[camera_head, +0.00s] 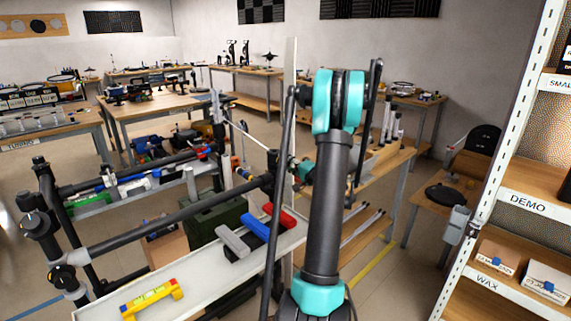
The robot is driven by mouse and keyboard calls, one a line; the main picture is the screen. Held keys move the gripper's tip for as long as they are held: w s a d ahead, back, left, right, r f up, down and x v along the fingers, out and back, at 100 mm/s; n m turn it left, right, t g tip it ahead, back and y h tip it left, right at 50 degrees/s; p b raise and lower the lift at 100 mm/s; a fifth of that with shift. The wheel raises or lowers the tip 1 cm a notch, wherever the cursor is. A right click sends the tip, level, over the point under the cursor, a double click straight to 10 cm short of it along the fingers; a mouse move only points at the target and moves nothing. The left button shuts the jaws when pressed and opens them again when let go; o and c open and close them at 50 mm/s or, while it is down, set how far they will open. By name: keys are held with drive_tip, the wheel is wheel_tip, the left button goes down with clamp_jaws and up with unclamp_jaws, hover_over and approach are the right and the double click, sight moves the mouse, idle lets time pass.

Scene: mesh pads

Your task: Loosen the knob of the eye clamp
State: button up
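Dark rods joined by clamps stand at the left. One clamp (272,176) sits where a long rod meets a post, just left of my arm. Other clamps with round knobs (64,275) are on the left post, and another is higher up (33,220). I cannot tell which one is the eye clamp. My teal and grey arm rises in the middle and bends down behind its own upper link. My gripper (292,168) is small and partly hidden near the middle clamp. I cannot tell whether its fingers are open or touch anything.
A labelled shelf (520,195) stands close on the right. Wooden tables (165,106) with equipment fill the back. Bare floor shows between my arm and the shelf.

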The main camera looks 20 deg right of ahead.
drive_tip(key=shift+a+n, duration=0.1)
drive_tip(key=shift+n, duration=0.6)
drive_tip(key=o, duration=1.2)
drive_tip(key=shift+s, duration=0.1)
drive_tip(key=v, duration=1.1)
drive_tip(key=shift+s, duration=0.4)
